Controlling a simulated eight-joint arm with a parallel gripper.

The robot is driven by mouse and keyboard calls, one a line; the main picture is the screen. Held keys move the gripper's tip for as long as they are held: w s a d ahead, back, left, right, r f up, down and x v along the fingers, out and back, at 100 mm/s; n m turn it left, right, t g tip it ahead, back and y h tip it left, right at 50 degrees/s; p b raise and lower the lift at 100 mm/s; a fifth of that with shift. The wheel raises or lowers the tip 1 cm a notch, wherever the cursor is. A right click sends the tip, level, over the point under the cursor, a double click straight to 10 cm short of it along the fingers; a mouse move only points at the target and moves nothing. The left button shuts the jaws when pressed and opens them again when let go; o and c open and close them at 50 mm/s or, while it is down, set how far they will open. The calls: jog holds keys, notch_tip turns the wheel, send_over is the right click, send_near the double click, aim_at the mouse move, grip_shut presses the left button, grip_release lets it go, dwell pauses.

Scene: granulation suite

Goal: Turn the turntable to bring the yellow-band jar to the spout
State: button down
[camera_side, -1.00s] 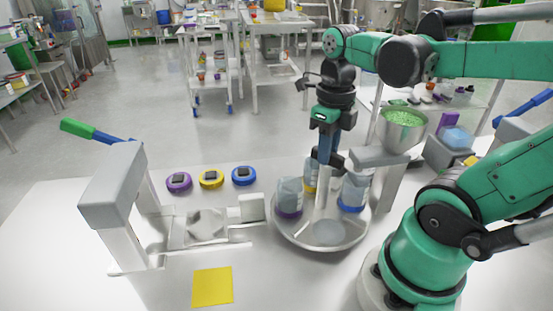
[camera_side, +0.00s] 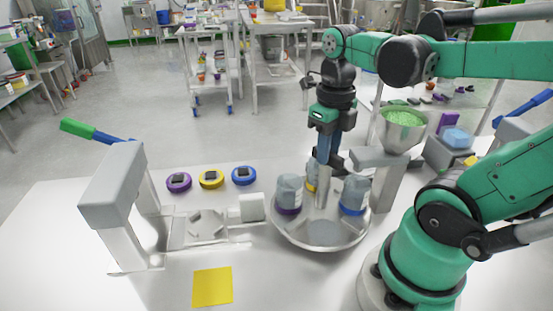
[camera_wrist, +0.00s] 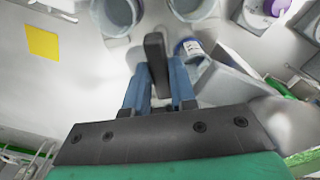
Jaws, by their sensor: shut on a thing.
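The round grey turntable (camera_side: 322,236) carries three jars around a central post (camera_side: 322,190). The yellow-band jar (camera_side: 311,184) is at the back, partly hidden by my gripper and the other jars. The purple-band jar (camera_side: 288,195) is at the left and the blue-band jar (camera_side: 354,195) at the right. My gripper (camera_side: 327,160) points down over the turntable's middle, shut on the dark handle atop the post. The wrist view shows this handle (camera_wrist: 155,50) between the blue fingers. The spout stand (camera_side: 380,160), under a hopper of green granules (camera_side: 403,119), is behind and right of the turntable.
A grey gantry fixture (camera_side: 112,190) stands at the left. A yellow square (camera_side: 212,287) lies at the front.

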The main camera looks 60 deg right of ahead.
jog(key=c, duration=0.7)
grip_release()
jog(key=shift+r, duration=2.85)
